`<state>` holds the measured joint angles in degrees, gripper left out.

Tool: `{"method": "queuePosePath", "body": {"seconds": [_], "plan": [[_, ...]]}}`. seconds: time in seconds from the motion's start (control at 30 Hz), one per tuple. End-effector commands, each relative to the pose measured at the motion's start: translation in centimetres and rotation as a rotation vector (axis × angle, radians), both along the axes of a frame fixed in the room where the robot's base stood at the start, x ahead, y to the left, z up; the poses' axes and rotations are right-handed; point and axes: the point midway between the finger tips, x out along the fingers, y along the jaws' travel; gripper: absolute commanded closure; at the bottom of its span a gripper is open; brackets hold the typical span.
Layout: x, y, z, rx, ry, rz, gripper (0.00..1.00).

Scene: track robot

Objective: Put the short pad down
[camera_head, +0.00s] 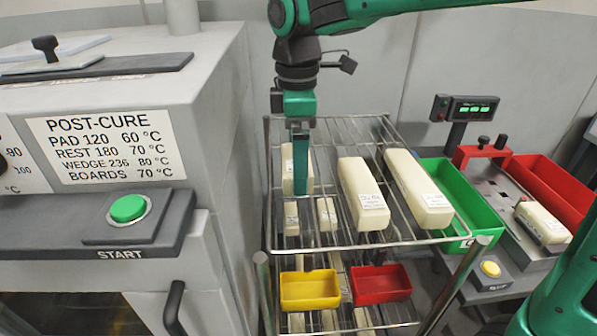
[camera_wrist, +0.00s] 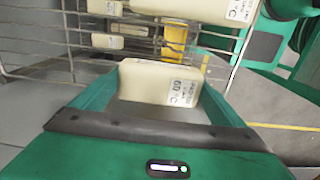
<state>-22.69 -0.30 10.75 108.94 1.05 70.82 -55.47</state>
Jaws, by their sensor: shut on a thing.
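The short pad is a cream block (camera_head: 287,170) over the left part of the wire rack's top shelf (camera_head: 330,243). In the wrist view the pad (camera_wrist: 150,80) sits between my two green fingers, with a printed label reading 60 °C facing me. My gripper (camera_head: 301,185) points down and is shut on the pad; one finger hides part of it in the head view. I cannot tell whether the pad touches the shelf wires.
Two longer cream blocks (camera_head: 362,194) (camera_head: 418,188) lie to the right on the top shelf. Below are smaller blocks, a yellow bin (camera_head: 310,290) and a red bin (camera_head: 381,284). The post-cure oven (camera_head: 215,110) stands close on the left. A green bin (camera_head: 465,205) is at right.

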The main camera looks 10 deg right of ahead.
Motion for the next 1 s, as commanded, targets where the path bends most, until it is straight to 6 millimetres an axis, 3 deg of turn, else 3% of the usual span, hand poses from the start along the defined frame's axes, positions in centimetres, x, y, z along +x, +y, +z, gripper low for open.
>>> {"method": "queuePosePath", "body": {"seconds": [0.3,0.63,0.67,1.0], "plan": [[0.0,-0.1,-3.5,0.0,0.0,-0.001,0.32],[0.0,-0.1,-3.7,0.0,0.0,0.0,0.32],[0.0,-0.1,-3.7,0.0,0.0,0.0,0.02],[0.0,-0.1,-3.3,0.001,-0.002,0.0,0.0]]}}
